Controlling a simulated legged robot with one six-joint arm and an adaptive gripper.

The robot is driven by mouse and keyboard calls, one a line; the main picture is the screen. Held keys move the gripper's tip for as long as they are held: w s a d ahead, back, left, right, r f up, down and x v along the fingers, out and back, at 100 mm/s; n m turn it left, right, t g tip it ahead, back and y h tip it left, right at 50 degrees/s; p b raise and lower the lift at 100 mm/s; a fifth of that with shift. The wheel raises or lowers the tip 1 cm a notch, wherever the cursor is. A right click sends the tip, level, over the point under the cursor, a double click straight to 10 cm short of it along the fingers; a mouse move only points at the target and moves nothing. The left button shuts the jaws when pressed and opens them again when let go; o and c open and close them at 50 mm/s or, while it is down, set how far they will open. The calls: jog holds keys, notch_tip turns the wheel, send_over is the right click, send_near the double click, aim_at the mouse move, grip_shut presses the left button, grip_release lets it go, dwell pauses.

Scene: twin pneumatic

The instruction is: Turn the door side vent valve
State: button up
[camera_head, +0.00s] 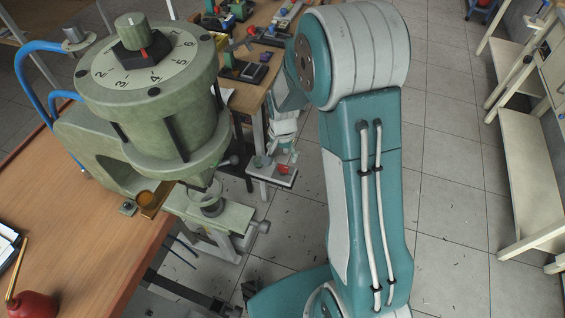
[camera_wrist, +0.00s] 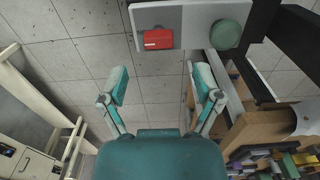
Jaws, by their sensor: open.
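A light grey plate (camera_wrist: 187,17) carries a red block-like part (camera_wrist: 158,39) and a round green knob (camera_wrist: 226,34) at the top of the wrist view. In the head view the small plate (camera_head: 262,178) juts out by the workbench leg, with the red part (camera_head: 283,169) and the green part (camera_head: 262,161) on it. I cannot tell which is the vent valve. My gripper (camera_wrist: 161,84) is open and empty, its fingers spread, with the plate ahead of the fingertips and apart from them.
A large green dial machine (camera_head: 150,90) stands on a wooden table (camera_head: 85,210) at left. A second bench (camera_head: 262,45) with several small parts is behind the plate. A dark post (camera_wrist: 262,25) stands beside the plate.

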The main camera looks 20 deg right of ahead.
notch_tip(320, 180, up, 6)
dwell(0.6)
notch_tip(320, 180, up, 14)
jog(key=f+n+t, duration=0.1)
jog(key=n+t, duration=0.2)
send_over(282, 167)
jog(key=s, duration=0.8)
jog(key=s+r+n+t, duration=0.2)
jog(key=s+r+n, duration=0.2)
jog(key=s+r, duration=0.3)
jog(key=shift+s+d+r+t, duration=0.2)
jog(key=shift+s+t, duration=0.1)
jog(key=shift+s, duration=2.55)
dwell(1.8)
